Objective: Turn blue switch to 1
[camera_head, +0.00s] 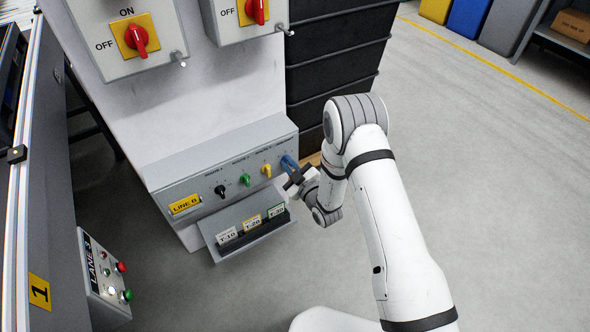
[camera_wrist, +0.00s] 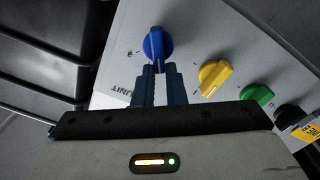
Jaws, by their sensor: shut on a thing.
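The blue switch (camera_wrist: 157,43) is a rotary knob on a grey panel, at the end of a row of knobs. In the wrist view its handle points down toward my gripper (camera_wrist: 159,72), whose two dark blue fingers sit on either side of it and are shut on it.
Yellow (camera_head: 266,170), green (camera_head: 245,180) and black (camera_head: 220,190) knobs sit left of the blue switch. A tag tray (camera_head: 212,228) hangs below. Red rotary switches (camera_head: 137,38) are above. A button box labelled LANE 3 (camera_head: 103,282) stands lower left. The floor at right is clear.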

